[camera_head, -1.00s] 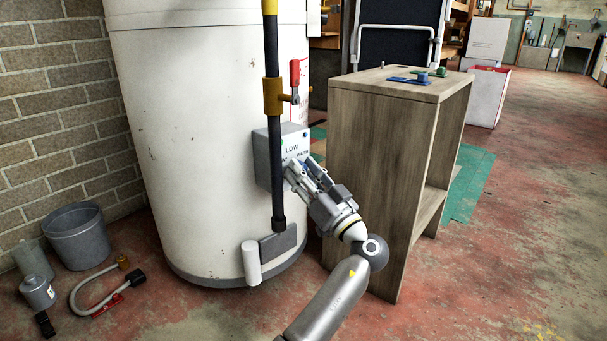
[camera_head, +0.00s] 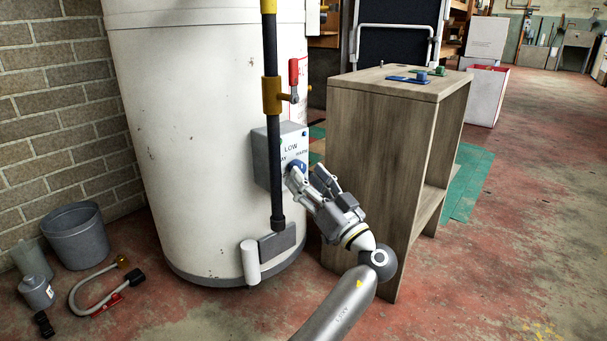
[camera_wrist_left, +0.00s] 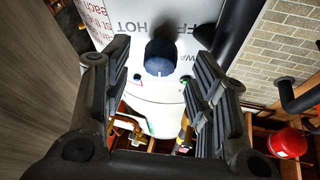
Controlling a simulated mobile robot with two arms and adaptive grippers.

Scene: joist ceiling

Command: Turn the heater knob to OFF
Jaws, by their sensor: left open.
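The heater (camera_head: 190,140) is a white tank with a grey control box (camera_head: 262,160) on its side. The panel reads LOW and WARM in the head view. A blue knob (camera_head: 298,166) sits on it, partly hidden by my gripper. My left gripper (camera_head: 307,172) is open at the panel, its fingertips close to the knob. In the left wrist view the dark blue knob (camera_wrist_left: 160,57) lies between and just beyond the open fingers (camera_wrist_left: 162,58), with no clear contact. A white mark shows on its lower edge. HOT and part of OFF are readable above it. My right gripper is not visible.
A black pipe (camera_head: 273,120) with a red-handled valve (camera_head: 294,72) runs in front of the tank, left of the gripper. A wooden cabinet (camera_head: 375,170) stands close on the right.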

